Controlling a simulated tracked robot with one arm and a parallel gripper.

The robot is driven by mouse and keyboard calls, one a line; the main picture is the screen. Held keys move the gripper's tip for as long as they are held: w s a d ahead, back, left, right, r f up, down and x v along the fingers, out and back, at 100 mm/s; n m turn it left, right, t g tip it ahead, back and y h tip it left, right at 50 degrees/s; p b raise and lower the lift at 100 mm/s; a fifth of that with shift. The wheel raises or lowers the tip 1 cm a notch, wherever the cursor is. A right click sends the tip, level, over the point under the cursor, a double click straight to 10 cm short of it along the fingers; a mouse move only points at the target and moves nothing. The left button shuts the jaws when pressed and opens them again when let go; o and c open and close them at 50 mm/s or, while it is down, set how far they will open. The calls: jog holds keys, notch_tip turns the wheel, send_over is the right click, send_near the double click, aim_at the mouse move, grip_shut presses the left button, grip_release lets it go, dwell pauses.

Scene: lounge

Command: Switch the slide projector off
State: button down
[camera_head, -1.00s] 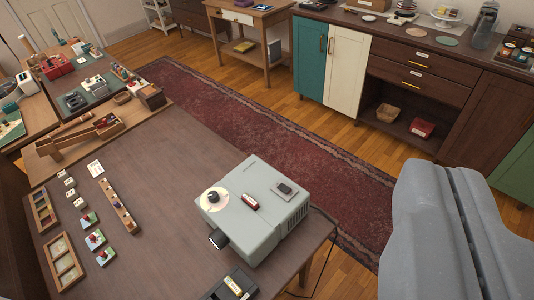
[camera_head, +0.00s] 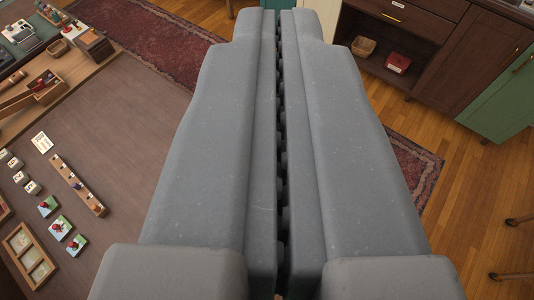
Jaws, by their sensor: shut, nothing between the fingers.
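My gripper (camera_head: 278,22) fills the middle of the view, its two grey fingers together with only a thin dark gap and nothing held. The slide projector does not show now; the gripper covers the part of the brown table (camera_head: 130,150) where the projector stood a second ago. Its switch is hidden too, so I cannot tell its state.
On the table's left lie a wooden strip with small pieces (camera_head: 78,184), several picture tiles (camera_head: 61,228) and a framed tray (camera_head: 28,255). A wooden cabinet (camera_head: 440,45) with a red box (camera_head: 397,63) on its open shelf stands beyond, across a red rug (camera_head: 160,38).

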jog(key=w+a+f+m+g+p, duration=0.1)
jog(key=w+f+g+p, duration=0.25)
jog(key=w+f, duration=0.5)
jog(key=w+a+f+m+g+p, duration=0.2)
jog(key=w+f+g, duration=0.25)
jog(key=w, duration=0.65)
jog(key=w+f+m+g+p, duration=0.2)
jog(key=f+g+p, duration=0.1)
jog(key=f, duration=0.9)
jog(key=w+f+m+g+h+p, duration=0.1)
jog(key=f+g, duration=0.4)
jog(key=f, duration=0.7)
jog(key=shift+w+f+m+p, duration=0.2)
jog(key=shift+w+m+p, duration=0.3)
jog(key=shift+w+p, duration=0.8)
jog(key=shift+s+a, duration=0.1)
jog(key=f, duration=0.4)
jog(key=d+f, duration=0.1)
jog(key=f, duration=0.4)
jog(key=s+f, duration=0.1)
jog(key=f, duration=0.4)
jog(key=shift+s+d, duration=0.1)
jog(key=shift+d, duration=0.15)
